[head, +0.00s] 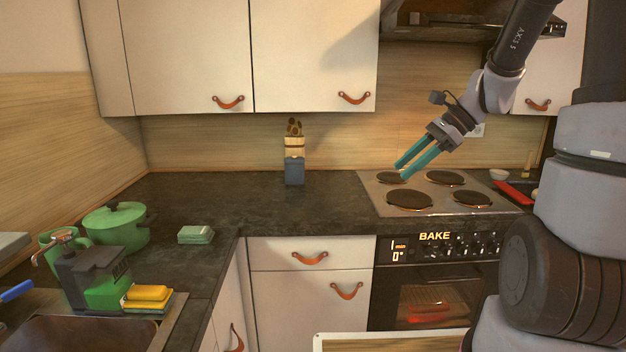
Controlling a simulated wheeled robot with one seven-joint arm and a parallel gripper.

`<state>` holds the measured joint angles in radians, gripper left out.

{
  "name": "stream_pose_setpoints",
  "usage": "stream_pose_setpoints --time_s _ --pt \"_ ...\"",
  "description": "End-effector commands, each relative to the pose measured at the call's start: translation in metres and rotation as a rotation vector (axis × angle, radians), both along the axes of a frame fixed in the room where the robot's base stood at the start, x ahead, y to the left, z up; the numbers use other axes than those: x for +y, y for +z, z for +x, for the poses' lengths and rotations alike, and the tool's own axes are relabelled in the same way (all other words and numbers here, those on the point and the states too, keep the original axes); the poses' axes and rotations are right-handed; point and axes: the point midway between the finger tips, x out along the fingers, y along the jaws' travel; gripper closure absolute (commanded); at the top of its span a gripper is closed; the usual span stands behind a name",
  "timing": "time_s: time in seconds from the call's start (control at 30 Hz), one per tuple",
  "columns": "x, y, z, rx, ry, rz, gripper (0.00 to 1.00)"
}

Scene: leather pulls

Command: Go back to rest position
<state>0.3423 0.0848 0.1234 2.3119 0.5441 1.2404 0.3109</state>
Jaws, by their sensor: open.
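My gripper (404,172) is at the end of my arm, which comes in from the upper right. Its two teal fingers point down and to the left, in front of the stovetop (423,191) in the picture. The fingers are apart with nothing visible between them. I cannot tell how high the fingertips are above the burners.
A dark counter (260,200) runs left of the stove, with a utensil holder (294,168), a green pot (117,224) and yellow sponges (148,297) by the sink. The oven (425,295) glows red inside. A range hood (470,22) and cabinets hang above.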

Motion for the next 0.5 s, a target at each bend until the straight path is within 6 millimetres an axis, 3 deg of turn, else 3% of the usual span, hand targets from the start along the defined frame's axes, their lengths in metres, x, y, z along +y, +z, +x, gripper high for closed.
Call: stream_pose_setpoints --time_s 0.2,0.5 --pt "-0.002 0.047 -0.049 -0.326 0.288 -0.3 0.54" --pt "-0.021 0.102 -0.105 -0.747 0.621 -0.682 0.54"
